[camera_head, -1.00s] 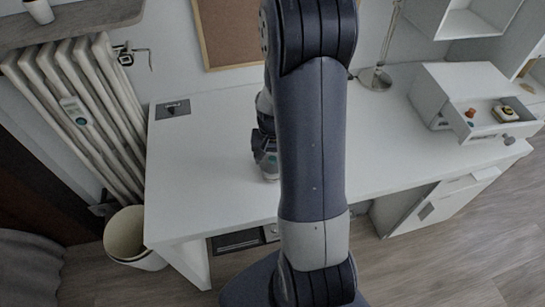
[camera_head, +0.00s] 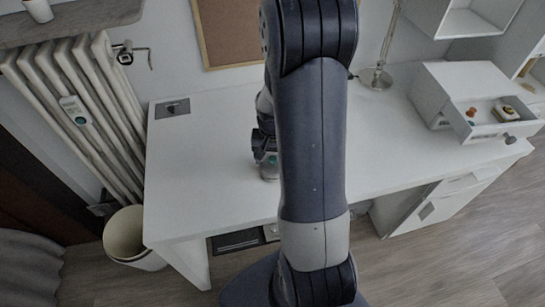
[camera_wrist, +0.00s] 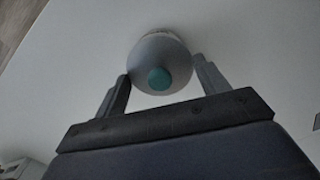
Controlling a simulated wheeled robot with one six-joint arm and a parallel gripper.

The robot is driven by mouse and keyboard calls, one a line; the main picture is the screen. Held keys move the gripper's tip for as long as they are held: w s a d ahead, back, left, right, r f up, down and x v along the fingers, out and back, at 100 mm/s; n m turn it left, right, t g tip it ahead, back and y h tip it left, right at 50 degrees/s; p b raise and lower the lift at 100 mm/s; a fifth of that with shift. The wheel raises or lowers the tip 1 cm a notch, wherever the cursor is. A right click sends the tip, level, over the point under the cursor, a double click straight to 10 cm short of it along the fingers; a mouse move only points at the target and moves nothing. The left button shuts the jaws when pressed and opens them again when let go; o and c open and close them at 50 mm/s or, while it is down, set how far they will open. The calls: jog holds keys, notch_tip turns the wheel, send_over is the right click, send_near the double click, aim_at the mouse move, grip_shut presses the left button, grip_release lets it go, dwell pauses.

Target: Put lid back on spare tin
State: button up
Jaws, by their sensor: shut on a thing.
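In the wrist view, a round grey lid (camera_wrist: 150,50) with a teal knob (camera_wrist: 159,79) sits between the two fingers of my gripper (camera_wrist: 162,68). The fingers are shut on it, one on each side. A pale rim shows just past its far edge; I cannot tell whether this is the tin's side. In the head view, my gripper (camera_head: 262,142) is over the left-middle of the desk, with the teal-topped thing (camera_head: 269,174) just below it. My arm hides part of it. No separate tin shows clearly.
The white desk (camera_head: 205,160) is clear to the left, apart from a dark plate (camera_head: 172,108) at the back left corner. A lamp (camera_head: 376,78) stands behind. At the right, a small cabinet (camera_head: 462,85) has an open drawer (camera_head: 495,130) with small items.

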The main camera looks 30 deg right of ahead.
jog(key=o, duration=1)
jog(key=shift+o, duration=0.7)
jog(key=shift+r+p, duration=2.65)
jog(key=shift+r, duration=0.9)
jog(key=shift+c, duration=0.2)
grip_shut()
jog(key=shift+f, duration=0.25)
